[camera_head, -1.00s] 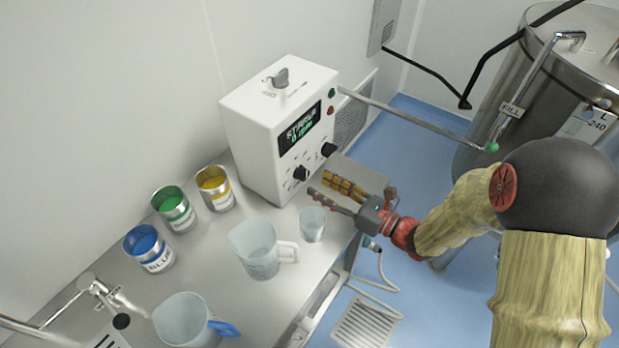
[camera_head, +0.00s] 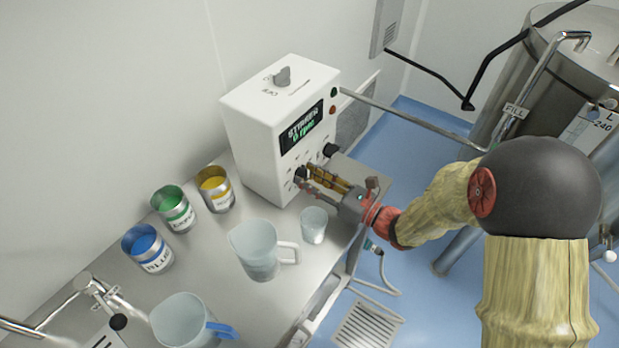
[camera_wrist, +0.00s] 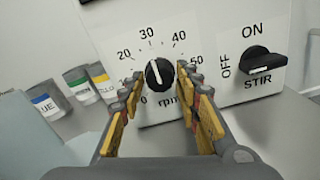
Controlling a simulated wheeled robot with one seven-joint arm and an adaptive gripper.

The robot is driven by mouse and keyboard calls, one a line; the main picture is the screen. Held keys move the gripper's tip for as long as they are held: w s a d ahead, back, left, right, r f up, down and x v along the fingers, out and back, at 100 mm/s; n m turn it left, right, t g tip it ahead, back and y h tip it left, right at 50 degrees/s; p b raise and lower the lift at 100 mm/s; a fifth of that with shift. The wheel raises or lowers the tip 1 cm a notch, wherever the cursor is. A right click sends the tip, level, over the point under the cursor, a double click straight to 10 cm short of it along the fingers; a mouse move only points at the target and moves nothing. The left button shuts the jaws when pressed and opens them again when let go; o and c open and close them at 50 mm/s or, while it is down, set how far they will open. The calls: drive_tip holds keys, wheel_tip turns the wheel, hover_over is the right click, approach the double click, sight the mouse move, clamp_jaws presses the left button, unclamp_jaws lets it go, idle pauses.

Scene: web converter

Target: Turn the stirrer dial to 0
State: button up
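The stirrer dial (camera_wrist: 159,74) is a round black knob on the white machine's front panel. Its scale runs from 0 at lower left past 20, 30 and 40 to 50. Its pale mark points up, roughly toward 30. My gripper (camera_wrist: 160,88) is open, with one finger on each side of the dial; I cannot tell whether they touch it. In the head view my gripper (camera_head: 312,180) reaches the panel's lower part and partly hides the dial. The display (camera_head: 302,129) appears to read "STIRRER 0 rpm".
The black STIR switch (camera_wrist: 263,61), with OFF and ON labels, is right of the dial. A small beaker (camera_head: 313,226) and a jug (camera_head: 257,250) stand close to my gripper. Blue (camera_head: 148,248), green (camera_head: 173,208) and yellow (camera_head: 215,188) paint cans stand to the left.

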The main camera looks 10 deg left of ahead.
drive_tip(key=c, duration=0.6)
drive_tip(key=shift+c, duration=0.7)
drive_tip(key=shift+n, duration=0.3)
